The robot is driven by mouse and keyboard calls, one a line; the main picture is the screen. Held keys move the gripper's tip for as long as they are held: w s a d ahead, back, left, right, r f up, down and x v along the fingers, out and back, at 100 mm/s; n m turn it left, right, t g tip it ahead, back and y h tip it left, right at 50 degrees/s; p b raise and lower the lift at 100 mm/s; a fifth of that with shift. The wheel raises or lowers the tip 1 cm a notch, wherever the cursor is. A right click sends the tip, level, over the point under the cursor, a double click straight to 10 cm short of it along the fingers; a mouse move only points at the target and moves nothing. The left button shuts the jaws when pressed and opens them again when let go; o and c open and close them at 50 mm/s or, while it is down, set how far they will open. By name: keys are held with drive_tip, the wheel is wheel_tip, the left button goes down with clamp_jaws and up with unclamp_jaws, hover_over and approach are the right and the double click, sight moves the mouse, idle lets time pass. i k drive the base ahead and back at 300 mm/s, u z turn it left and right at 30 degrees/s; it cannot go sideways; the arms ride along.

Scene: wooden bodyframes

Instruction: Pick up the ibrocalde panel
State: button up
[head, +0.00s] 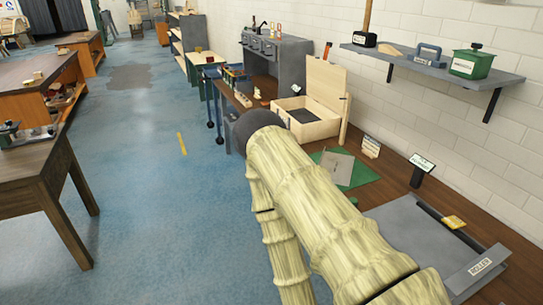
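No label that I can read says ibrocalde, so I cannot tell for sure which thing is the panel. A flat grey sheet (337,167) lies on a green mat (362,174) on the wooden bench, partly hidden behind my arm. A small card with print too small to read (370,146) stands just to the right of the mat. A second card on a dark stand (421,164) stands further right. My pale, bamboo-like arm crosses the middle of the view in front of the bench. My gripper does not show.
An open wooden box (306,127) with a raised lid stands behind the mat. A grey tray (405,235) with a yellow piece (454,222) lies at the front right. A wall shelf (440,70) holds a green box (472,64). The blue floor (150,210) at left is open.

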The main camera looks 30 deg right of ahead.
sight(341, 167)
drive_tip(key=u, duration=0.05)
drive_tip(key=i, duration=1.1)
drive_tip(key=z, duration=0.85)
drive_tip(key=i, duration=0.6)
drive_tip(key=z, duration=0.55)
